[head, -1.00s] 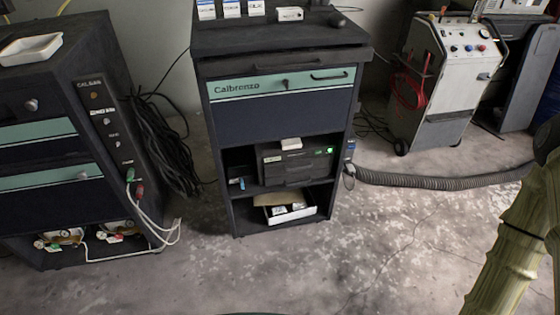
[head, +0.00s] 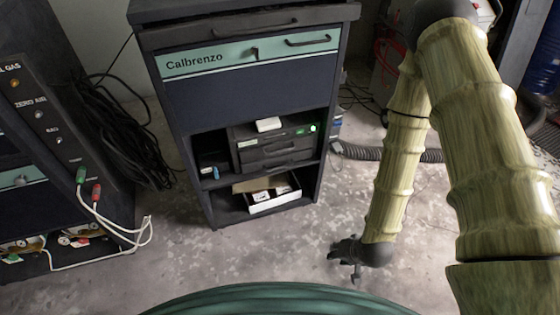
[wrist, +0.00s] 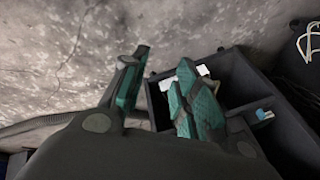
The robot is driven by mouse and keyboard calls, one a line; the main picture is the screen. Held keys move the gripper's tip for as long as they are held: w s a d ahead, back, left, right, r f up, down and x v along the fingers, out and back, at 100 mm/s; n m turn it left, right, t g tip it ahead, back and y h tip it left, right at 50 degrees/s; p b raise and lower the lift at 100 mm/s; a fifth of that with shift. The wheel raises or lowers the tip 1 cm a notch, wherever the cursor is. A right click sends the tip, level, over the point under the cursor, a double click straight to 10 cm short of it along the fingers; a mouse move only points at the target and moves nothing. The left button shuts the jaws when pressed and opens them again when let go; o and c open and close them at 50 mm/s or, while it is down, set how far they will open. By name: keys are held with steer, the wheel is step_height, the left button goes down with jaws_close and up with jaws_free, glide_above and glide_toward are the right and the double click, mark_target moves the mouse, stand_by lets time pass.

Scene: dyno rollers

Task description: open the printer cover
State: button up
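The printer (head: 272,147) is a dark box with a green light at its right front. It sits on the middle shelf of the Calbrenzo cabinet, and its cover looks closed. A small white item (head: 268,124) lies on top of it. My gripper (head: 345,264) is low over the floor, to the right of and below the printer, apart from it. In the wrist view my gripper's two green-padded fingers (wrist: 162,65) are spread with nothing held between them. The printer cannot be made out clearly in the wrist view.
The cabinet (head: 235,92) has side walls around the shelf. An open box (head: 274,200) with small packs is on the bottom shelf. Cables (head: 130,140) and another instrument rack stand at left. A grey hose (head: 350,152) runs behind my arm. The floor before the cabinet is clear.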

steer(key=w+a+f+m+t+y+b, duration=0.25)
steer(key=w+b, duration=0.35)
steer(key=w, duration=0.5)
steer(key=m+t+y+b, duration=0.5)
steer(key=t+y+b, duration=0.1)
steer(key=b, duration=0.8)
glide_toward(282, 153)
steer(key=s+r, duration=0.4)
steer(key=r, duration=0.1)
steer(key=shift+b+x, duration=1.45)
steer(key=shift+x, duration=3.45)
jaws_close()
